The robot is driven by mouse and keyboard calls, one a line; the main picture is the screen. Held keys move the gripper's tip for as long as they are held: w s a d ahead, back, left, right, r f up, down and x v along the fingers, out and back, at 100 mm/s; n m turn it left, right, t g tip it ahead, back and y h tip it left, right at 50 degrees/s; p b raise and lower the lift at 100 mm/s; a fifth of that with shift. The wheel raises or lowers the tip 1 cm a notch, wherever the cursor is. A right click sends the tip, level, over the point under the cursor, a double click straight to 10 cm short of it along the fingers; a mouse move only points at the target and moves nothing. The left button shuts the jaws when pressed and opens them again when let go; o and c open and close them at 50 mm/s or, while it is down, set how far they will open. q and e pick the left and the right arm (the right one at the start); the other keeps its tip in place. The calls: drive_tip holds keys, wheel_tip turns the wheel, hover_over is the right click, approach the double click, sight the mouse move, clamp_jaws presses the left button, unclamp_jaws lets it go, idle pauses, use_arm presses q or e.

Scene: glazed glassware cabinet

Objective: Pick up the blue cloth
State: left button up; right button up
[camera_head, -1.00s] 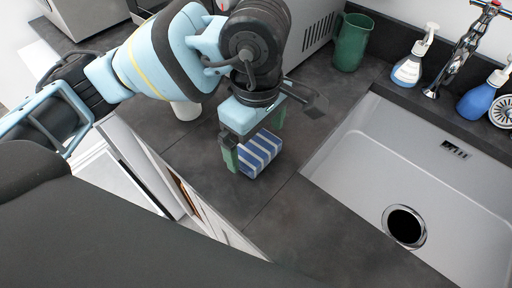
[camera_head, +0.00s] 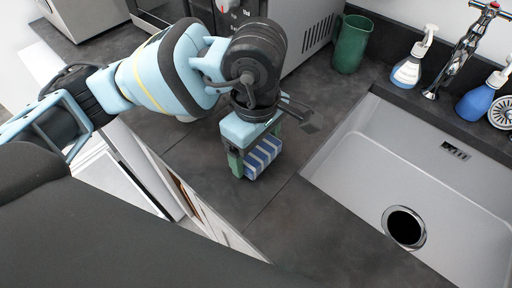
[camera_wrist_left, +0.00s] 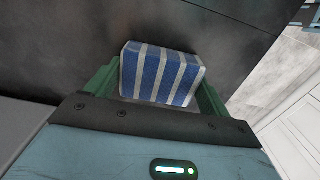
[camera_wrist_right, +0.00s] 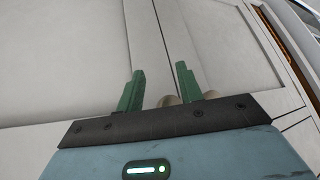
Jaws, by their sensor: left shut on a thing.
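The blue cloth (camera_head: 263,157) is a folded block with white stripes at the dark counter left of the sink. My left gripper (camera_head: 257,149) points down over it, one green finger on each side. In the left wrist view the cloth (camera_wrist_left: 160,75) fills the space between the fingers, and the left gripper (camera_wrist_left: 157,86) is shut on it. I cannot tell whether the cloth is clear of the counter. My right gripper (camera_wrist_right: 160,85) shows only in its wrist view, fingers apart and empty, in front of pale cabinet fronts.
The sink (camera_head: 345,165) lies to the right of the cloth. A green cup (camera_head: 350,45), a white-and-blue soap bottle (camera_head: 409,68) and the tap (camera_head: 455,55) stand behind. A grey appliance (camera_head: 313,45) is at the back. The counter (camera_head: 290,220) in front is clear.

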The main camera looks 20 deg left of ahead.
use_arm(q)
wheel_tip(320, 180, up, 10)
drive_tip(key=shift+r, duration=0.1)
idle(0.4)
drive_tip(key=o, duration=0.4)
drive_tip(key=c, duration=0.3)
